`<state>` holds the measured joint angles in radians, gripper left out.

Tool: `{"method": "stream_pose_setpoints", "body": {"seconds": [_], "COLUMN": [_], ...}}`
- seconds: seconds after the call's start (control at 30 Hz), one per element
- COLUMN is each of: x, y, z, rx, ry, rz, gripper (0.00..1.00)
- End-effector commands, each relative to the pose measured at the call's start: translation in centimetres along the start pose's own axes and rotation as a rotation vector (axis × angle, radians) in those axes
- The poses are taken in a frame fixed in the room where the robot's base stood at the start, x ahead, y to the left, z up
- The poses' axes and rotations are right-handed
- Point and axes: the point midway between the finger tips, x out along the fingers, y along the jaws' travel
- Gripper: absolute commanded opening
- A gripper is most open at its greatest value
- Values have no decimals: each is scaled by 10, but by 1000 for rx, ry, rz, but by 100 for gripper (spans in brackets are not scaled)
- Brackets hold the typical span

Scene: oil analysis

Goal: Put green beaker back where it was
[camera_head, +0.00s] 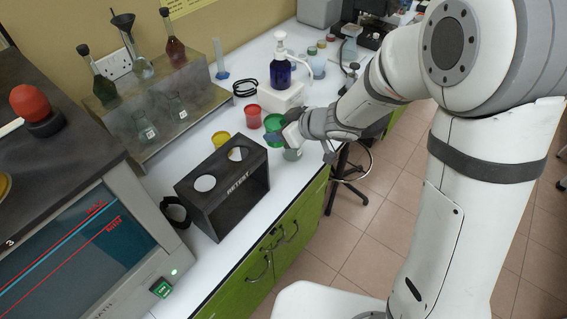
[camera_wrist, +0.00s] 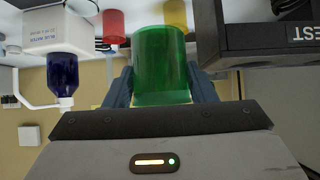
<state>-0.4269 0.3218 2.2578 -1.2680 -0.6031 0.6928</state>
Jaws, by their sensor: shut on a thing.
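The green beaker (camera_wrist: 160,62) is between the two fingers of my gripper (camera_wrist: 163,88) in the wrist view. The fingers are shut on its sides. In the head view the green beaker (camera_head: 274,122) shows at the tip of my gripper (camera_head: 283,132), over the front part of the white bench. The gripper partly covers it there. Whether its base touches the bench I cannot tell. A red beaker (camera_head: 253,116) and a yellow beaker (camera_head: 221,139) stand on the bench to its left.
A black rack marked RETEST (camera_head: 236,213) with round holes stands left of my gripper. A blue pump bottle (camera_head: 282,72) stands on a white box (camera_head: 272,102) behind. A metal stand (camera_head: 170,107) holds several flasks.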

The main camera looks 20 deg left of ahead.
Motion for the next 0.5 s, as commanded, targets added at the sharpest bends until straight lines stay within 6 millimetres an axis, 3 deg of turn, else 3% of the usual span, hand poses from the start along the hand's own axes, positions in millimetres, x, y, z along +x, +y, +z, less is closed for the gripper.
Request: {"method": "stream_pose_setpoints", "body": {"seconds": [0.03,0.23,0.5], "x": [12,43,64], "y": [0,0,1], "z": [17,58,85], "rx": [7,7,3], "ry": [-5,-6,-1], "rz": [-3,-2,2], "gripper": [25,25,25]}}
